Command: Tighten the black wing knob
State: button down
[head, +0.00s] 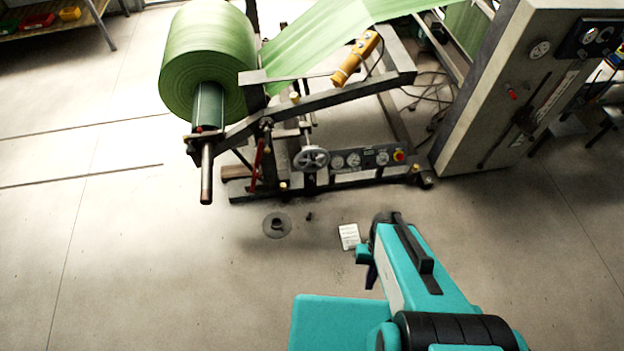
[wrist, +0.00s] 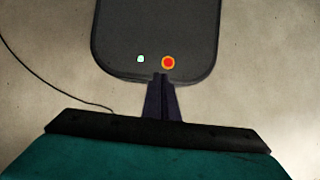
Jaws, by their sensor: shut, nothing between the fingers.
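I cannot pick out the black wing knob with certainty in either view. The green roll (head: 207,62) hangs on the unwind stand, with a dark frame (head: 325,103) and a grey handwheel (head: 311,158) at its front. My gripper (head: 371,276) is in front of the stand, pointing down, partly hidden by my arm. In the wrist view my gripper (wrist: 161,80) has its dark fingers together with nothing between them. Their tips are at the lower edge of a dark rounded panel (wrist: 155,30) with a red-orange button (wrist: 168,62) and a small pale light (wrist: 141,59); contact cannot be told.
A round plate (head: 289,226) with a dark lump, a small dark piece (head: 309,216) and a white sheet (head: 349,236) lie on the floor. A control panel (head: 366,159) is low on the stand. A tall cabinet (head: 490,100) stands right. Floor at left is clear.

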jog(key=shift+d+r+p, duration=0.4)
jog(key=shift+r+p, duration=0.1)
jog(key=shift+r, duration=0.35)
jog(key=c, duration=1.8)
grip_release()
jog(key=shift+o, duration=0.2)
